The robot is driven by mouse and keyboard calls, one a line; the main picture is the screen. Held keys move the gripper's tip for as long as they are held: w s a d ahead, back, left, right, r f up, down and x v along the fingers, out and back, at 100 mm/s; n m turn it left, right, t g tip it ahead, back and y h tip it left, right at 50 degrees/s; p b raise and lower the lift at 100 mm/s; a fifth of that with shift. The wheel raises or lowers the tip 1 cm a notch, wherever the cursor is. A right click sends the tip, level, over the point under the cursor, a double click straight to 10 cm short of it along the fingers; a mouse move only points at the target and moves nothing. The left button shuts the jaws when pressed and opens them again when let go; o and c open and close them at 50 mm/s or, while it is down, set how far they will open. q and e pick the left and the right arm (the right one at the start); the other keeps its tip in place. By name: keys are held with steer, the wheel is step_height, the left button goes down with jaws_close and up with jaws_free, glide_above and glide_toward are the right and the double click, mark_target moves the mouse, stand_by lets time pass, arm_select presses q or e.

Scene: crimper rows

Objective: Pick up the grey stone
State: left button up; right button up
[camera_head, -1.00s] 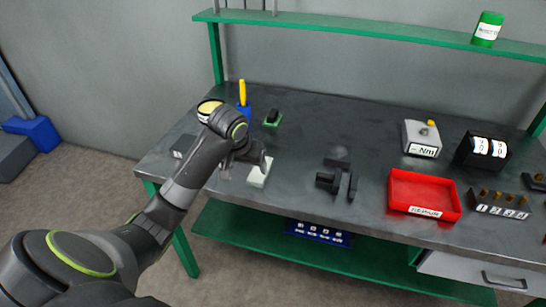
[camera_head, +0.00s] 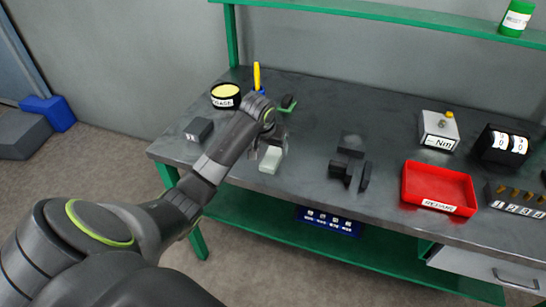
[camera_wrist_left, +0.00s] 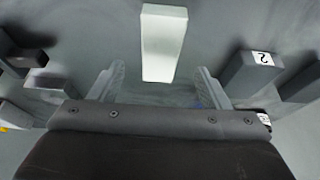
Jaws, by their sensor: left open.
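The grey stone (camera_head: 270,160) is a pale, oblong block lying on the dark bench top near its front left part. It also shows in the left wrist view as a pale block (camera_wrist_left: 163,45) at the top middle. My left gripper (camera_head: 268,146) is at the stone's far end in the head view and partly hides it. In the left wrist view the left gripper (camera_wrist_left: 158,78) is open, its fingers apart with the stone's near end between or just beyond them. I cannot tell whether they touch it. My right gripper is not in view.
A dark block (camera_head: 199,128) and a yellow-topped tin (camera_head: 226,96) stand to the left. Dark clamp-like pieces (camera_head: 351,172) are right of the stone, then a red tray (camera_head: 439,188). A green shelf (camera_head: 400,17) runs above the bench's back.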

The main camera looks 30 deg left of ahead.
mark_target(273, 154)
arm_select(q)
steer(key=shift+p+x, duration=0.45)
steer(key=shift+x, duration=2.25)
steer(key=shift+w+r, duration=0.15)
steer(key=shift+w, duration=0.05)
steer(key=c, duration=1.3)
